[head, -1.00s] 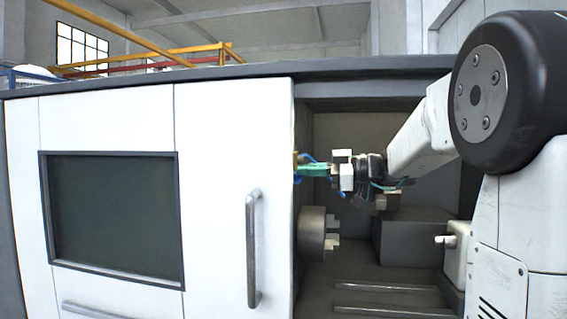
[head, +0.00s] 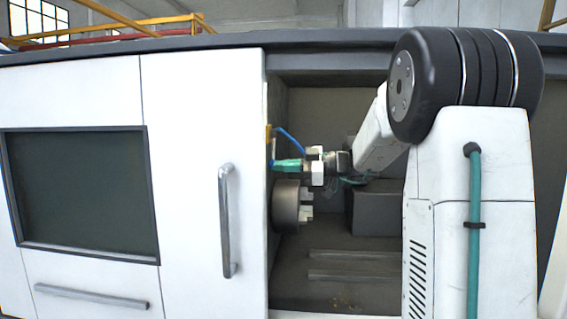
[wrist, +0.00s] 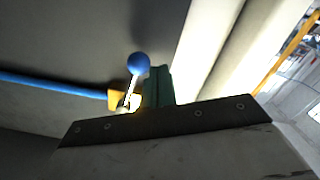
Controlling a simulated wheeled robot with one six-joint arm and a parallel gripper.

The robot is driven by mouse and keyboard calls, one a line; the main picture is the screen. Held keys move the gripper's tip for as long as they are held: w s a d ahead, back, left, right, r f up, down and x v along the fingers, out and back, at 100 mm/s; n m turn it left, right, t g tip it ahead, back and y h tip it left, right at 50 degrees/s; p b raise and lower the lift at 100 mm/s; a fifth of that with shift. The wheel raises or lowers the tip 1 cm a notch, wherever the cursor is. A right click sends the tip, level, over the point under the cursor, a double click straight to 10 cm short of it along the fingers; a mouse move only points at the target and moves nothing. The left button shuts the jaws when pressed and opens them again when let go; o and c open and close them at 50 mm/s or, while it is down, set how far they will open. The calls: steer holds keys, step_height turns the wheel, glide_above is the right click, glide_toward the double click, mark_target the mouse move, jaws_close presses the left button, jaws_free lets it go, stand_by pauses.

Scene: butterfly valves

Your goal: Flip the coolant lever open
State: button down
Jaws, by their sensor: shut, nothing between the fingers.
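The coolant lever shows in the wrist view as a blue ball knob (wrist: 138,63) on a short bright metal stem. The stem rises from a yellow valve body (wrist: 118,97), and a blue pipe (wrist: 50,83) runs into it from the left. In the head view the blue pipe (head: 290,140) shows above my gripper (head: 275,165); the knob cannot be made out there. My gripper's green fingers (wrist: 158,85) are shut and empty. In the wrist view they stand just right of the knob and stem; whether they touch cannot be told.
My arm reaches into the open machine bay. A round grey chuck (head: 287,207) is just below my gripper. The white door (head: 190,110) with its handle (head: 227,220) stands left of the opening. A grey block (head: 375,213) and rails (head: 355,275) lie further inside.

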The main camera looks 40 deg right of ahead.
steer(key=shift+w+d+f, duration=0.35)
steer(key=shift+w+d, duration=0.2)
steer(key=shift+w, duration=0.1)
stand_by(0.4)
steer(key=s+d, duration=0.5)
steer(key=s, duration=0.5)
steer(key=shift+s+d, duration=0.15)
steer(key=shift+s, duration=0.15)
